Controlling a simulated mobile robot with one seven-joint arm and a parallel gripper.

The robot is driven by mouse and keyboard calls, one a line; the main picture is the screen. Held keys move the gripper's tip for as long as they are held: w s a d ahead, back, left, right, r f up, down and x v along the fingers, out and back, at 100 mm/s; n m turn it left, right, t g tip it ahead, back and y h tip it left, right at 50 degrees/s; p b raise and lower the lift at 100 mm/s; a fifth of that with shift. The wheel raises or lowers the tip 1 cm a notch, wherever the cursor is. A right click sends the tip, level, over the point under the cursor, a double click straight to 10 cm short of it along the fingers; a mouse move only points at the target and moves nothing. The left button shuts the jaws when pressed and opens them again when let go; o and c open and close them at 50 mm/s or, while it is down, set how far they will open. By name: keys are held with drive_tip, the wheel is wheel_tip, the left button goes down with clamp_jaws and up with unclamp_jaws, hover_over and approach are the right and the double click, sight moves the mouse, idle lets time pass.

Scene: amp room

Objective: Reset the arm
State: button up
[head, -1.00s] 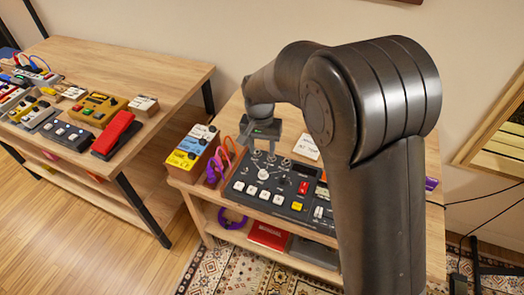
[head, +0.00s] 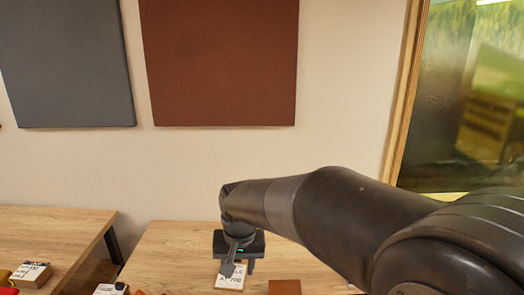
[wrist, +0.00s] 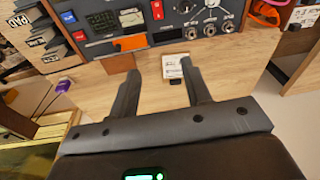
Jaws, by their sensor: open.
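My gripper (head: 238,267) hangs above the wooden table (head: 175,245) in the head view, at the end of my arm. In the wrist view my gripper (wrist: 163,85) shows two dark fingers spread apart with nothing held between them. A small white card (head: 230,276) with dark lettering lies on the table just behind or below the fingers in the head view. The white card also shows in the wrist view (wrist: 172,67), beyond the fingertips. Whether the fingers touch anything cannot be told from the head view, but they look clear in the wrist view.
A control panel (wrist: 205,22) with knobs and switches stands past the fingers in the wrist view. A brown block (head: 284,287) is right of the gripper. A second table (head: 50,225) stands at left. Wall panels (head: 220,62) and a window (head: 465,100) are behind.

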drive_tip(key=s+d+r+t, duration=0.2)
drive_tip(key=s+d+r, duration=0.1)
drive_tip(key=s+d, duration=0.5)
drive_tip(key=s+d+r+m+t+h, duration=0.1)
drive_tip(key=s+d+r+t, duration=0.1)
drive_tip(key=s+d, duration=0.7)
drive_tip(key=d+r, duration=0.1)
drive_tip(key=d, duration=0.3)
